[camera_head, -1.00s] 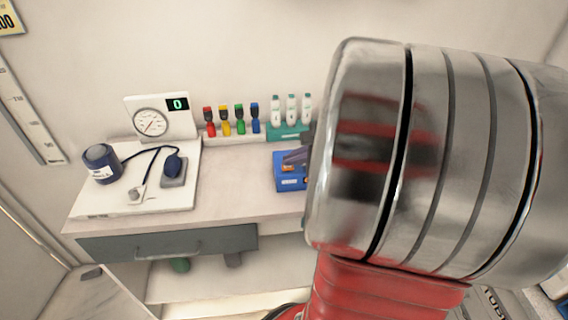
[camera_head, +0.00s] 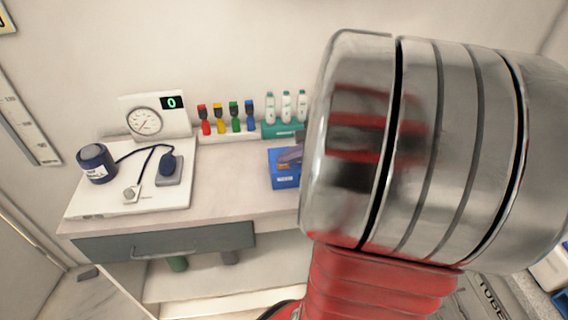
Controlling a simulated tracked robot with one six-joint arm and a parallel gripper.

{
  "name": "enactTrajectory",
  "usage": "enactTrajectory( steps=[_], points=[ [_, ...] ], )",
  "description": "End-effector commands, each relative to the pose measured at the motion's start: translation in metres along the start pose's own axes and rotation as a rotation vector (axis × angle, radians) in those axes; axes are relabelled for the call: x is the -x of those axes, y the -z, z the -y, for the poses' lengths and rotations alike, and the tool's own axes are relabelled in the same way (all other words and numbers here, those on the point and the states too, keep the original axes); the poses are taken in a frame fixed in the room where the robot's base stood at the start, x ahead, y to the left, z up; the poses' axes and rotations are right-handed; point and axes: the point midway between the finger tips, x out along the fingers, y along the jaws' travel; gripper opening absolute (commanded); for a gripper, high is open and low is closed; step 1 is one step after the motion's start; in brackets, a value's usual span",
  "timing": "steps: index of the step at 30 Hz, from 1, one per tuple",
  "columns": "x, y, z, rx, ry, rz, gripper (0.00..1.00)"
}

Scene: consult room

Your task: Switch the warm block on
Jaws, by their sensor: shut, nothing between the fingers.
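A blue box (camera_head: 284,181) with a small pale label on its front stands on the counter, left of my arm. It looks like the warm block, and its right side is hidden behind my arm. The fingers look shut and empty. I cannot tell whether the tip touches the box. No switch shows clearly, and most of my gripper is hidden behind my large metal arm link.
A teal rack (camera_head: 284,131) with white bottles and a row of coloured-cap bottles (camera_head: 227,120) stand behind. A white board (camera_head: 110,197) with a gauge, cuff and bulb is at left. Clear counter (camera_head: 230,180) lies between. A drawer (camera_head: 165,242) is below.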

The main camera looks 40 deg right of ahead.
Motion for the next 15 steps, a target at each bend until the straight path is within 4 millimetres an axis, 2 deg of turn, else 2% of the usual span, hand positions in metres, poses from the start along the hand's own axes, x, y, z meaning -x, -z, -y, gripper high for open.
enactTrajectory(
  steps=[15],
  points=[
    [0.011,-0.008,0.008,0.000,0.000,0.000,0.00]
  ],
)
